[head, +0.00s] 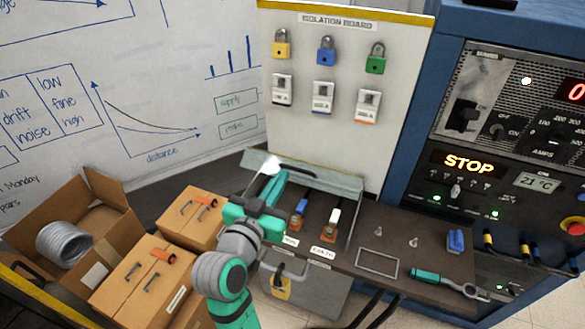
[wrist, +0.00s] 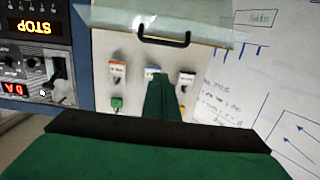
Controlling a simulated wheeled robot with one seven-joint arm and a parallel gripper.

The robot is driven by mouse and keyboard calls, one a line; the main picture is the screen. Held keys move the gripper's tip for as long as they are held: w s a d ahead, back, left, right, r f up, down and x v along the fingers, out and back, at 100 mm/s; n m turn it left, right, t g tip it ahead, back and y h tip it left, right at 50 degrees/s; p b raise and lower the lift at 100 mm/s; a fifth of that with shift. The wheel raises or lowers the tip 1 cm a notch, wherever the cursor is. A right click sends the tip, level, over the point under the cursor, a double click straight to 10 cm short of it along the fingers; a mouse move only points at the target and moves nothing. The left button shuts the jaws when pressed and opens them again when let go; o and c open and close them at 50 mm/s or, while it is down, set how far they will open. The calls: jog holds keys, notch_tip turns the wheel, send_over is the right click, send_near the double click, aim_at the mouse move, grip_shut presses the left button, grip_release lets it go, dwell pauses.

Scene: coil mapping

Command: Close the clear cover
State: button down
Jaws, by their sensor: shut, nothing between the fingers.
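The clear cover (head: 318,178) stands raised at the back of a low switch box, its upper edge running across below the isolation board. In the wrist view the clear cover (wrist: 225,36) is a pale see-through panel at the top, with a black handle (wrist: 160,40) on it. My gripper (head: 280,177) is shut and empty, above the left part of the box and close to the cover; I cannot tell whether they touch. In the wrist view my green fingers (wrist: 160,82) point toward the board, below the handle. My arm hides the box's left side.
A blue switch (head: 300,208) and a white-and-orange switch (head: 332,222) stand in the box. A bench top (head: 395,245) to the right holds a green-handled tool (head: 448,283). Cardboard boxes (head: 130,278) stand at left. The isolation board (head: 325,145) with padlocks rises behind.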

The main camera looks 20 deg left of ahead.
jog(key=r, duration=0.1)
send_over(303, 177)
jog(key=s+a, duration=0.2)
jog(key=shift+w+f, duration=0.2)
jog(key=shift+f, duration=0.45)
jog(key=shift+s+f, duration=0.4)
jog(key=shift+f, duration=0.4)
jog(key=shift+s+f, duration=0.4)
jog(key=shift+f, duration=0.35)
